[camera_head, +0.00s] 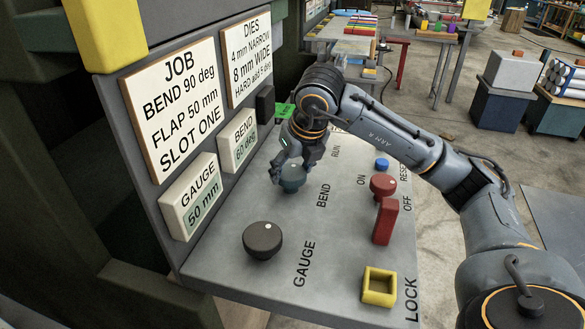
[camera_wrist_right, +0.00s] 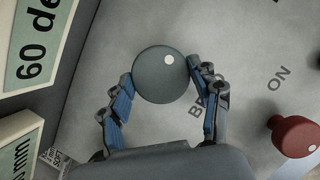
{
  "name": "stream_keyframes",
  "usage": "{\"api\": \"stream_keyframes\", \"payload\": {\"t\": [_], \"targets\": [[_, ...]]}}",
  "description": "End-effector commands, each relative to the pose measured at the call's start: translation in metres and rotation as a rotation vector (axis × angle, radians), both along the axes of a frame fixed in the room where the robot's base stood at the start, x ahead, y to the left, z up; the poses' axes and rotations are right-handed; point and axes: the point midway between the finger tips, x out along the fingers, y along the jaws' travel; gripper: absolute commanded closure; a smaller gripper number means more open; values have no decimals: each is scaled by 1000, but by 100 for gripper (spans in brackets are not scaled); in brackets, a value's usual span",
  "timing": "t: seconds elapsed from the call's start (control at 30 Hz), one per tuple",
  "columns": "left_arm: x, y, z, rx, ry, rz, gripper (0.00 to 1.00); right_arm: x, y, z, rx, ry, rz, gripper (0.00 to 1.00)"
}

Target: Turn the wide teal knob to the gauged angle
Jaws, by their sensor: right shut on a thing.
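The wide teal knob (camera_head: 291,178) stands on the grey panel beside the printed word BEND. It also shows in the right wrist view (camera_wrist_right: 158,78), with a white dot at its upper right. My right gripper (camera_head: 289,172) comes down from above and is shut on the knob, one finger on either side; its fingers also show in the right wrist view (camera_wrist_right: 160,88). The bend display (camera_head: 238,143) reads 60 deg. The job card (camera_head: 172,105) says bend 90 deg, flap 50 mm, slot one. The dies card (camera_head: 250,58) says hard add 5 deg. My left gripper is not in view.
A black knob (camera_head: 263,240) by GAUGE, a gauge display (camera_head: 191,197) reading 50 mm, a red knob (camera_head: 383,186), a red lever (camera_head: 385,221), a blue button (camera_head: 381,164) and a yellow square socket (camera_head: 379,287) are nearby. Benches stand behind.

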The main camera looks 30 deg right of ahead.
Motion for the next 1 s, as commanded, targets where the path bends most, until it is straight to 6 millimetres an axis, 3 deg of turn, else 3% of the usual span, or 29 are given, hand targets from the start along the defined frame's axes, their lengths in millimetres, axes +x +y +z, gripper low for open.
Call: {"api": "stream_keyframes", "payload": {"t": [0.03,0.07,0.17,0.63,1.0], "targets": [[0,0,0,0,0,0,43,-1,1,-2,2,5,2,69],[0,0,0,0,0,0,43,-1,1,-2,2,5,2,36],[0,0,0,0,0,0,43,-1,1,-2,1,4,1,15],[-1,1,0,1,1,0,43,-3,0,9,1,-2,0,14],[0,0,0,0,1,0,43,-32,3,80,1,-4,3,14]]}}
